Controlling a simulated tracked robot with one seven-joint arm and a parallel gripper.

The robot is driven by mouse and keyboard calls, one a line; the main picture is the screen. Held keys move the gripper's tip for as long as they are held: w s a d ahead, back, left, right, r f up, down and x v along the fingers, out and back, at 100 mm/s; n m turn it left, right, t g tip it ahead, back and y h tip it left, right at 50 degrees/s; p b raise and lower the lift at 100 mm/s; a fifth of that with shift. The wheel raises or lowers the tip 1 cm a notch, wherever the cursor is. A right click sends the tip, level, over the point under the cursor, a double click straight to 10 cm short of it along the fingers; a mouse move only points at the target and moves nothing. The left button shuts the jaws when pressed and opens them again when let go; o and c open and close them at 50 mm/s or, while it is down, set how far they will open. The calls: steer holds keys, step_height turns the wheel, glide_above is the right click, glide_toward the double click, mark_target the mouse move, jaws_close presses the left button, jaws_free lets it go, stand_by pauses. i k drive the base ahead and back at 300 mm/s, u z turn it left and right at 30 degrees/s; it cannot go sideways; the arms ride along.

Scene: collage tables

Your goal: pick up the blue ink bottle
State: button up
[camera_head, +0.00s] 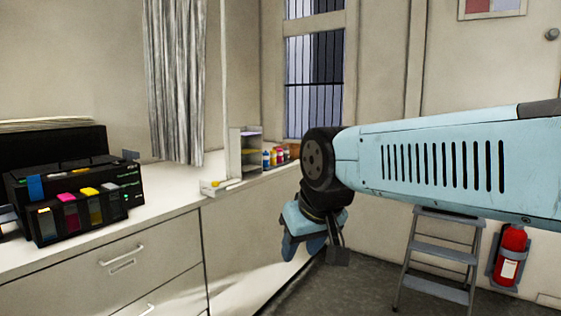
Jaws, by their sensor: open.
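A small blue ink bottle (266,159) stands upright at the left end of a short row of coloured bottles on the far counter, beside a small shelf unit. It is small in the picture and its details are hard to make out. My gripper (312,256) hangs down at the end of my pale blue arm, in front of the counter's right part and lower in the picture than the bottles. It is open, with nothing visible between its fingers. It appears clear of the bottle.
A black printer (118,196) with colour cartridges stands on the white counter (176,186) at left. Other bottles (281,155) crowd close to the blue one, right of the shelf unit (237,148). A step ladder (440,250) and red fire extinguisher (508,252) are at right.

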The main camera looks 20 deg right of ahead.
mark_target(265, 155)
steer(key=z, duration=0.45)
steer(key=i, duration=1)
steer(key=u, duration=0.2)
steer(key=k, duration=0.45)
steer(key=z, duration=0.65)
steer(key=i, duration=1.9)
steer(key=u, duration=0.25)
